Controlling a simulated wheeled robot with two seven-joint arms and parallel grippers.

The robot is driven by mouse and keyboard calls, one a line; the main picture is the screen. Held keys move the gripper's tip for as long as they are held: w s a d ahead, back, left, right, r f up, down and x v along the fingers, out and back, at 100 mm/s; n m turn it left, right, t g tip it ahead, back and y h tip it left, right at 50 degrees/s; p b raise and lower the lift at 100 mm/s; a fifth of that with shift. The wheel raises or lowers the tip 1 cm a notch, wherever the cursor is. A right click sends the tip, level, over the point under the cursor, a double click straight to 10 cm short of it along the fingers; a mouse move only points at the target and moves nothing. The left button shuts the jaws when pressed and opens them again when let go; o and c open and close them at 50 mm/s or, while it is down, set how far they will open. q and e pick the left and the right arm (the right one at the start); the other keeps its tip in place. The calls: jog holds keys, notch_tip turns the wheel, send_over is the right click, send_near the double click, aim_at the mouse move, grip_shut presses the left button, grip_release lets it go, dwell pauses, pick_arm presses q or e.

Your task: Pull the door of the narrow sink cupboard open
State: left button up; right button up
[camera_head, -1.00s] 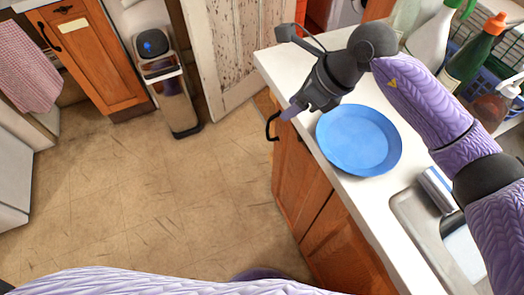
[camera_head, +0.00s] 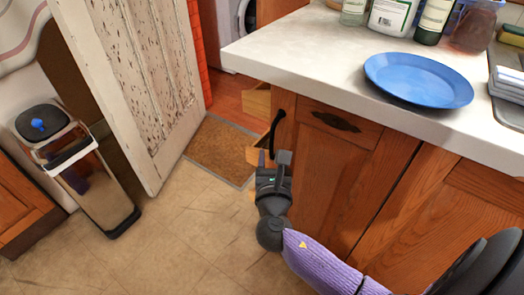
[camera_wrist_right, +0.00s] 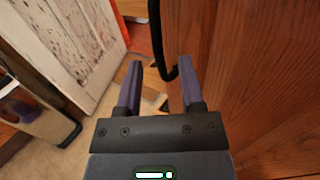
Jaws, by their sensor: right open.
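The narrow sink cupboard's wooden door (camera_head: 285,135) stands at the left end of the counter front, with a tall black bar handle (camera_head: 277,128). I see no clear gap at this door. My right gripper (camera_head: 272,160) is in front of the door, low by the handle's lower end, jaws open. In the right wrist view the two fingers (camera_wrist_right: 159,80) point at the handle (camera_wrist_right: 155,35). Its lower end curves between the fingertips, close to the right one. I cannot tell whether they touch, and nothing is gripped. My left gripper is not in view.
A white counter (camera_head: 300,45) overhangs the cupboards and carries a blue plate (camera_head: 418,80) and several bottles. A peeling white door (camera_head: 140,85), a brown mat (camera_head: 222,150) and a metal bin (camera_head: 95,185) are at left. The floor (camera_head: 190,235) before the cupboard is clear.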

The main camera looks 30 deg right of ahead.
aim_at(272, 146)
jog(key=b+x, duration=0.1)
jog(key=x, duration=0.3)
jog(key=shift+w+d, duration=0.1)
jog(key=shift+w, duration=0.15)
grip_shut()
dwell(0.6)
dwell(0.4)
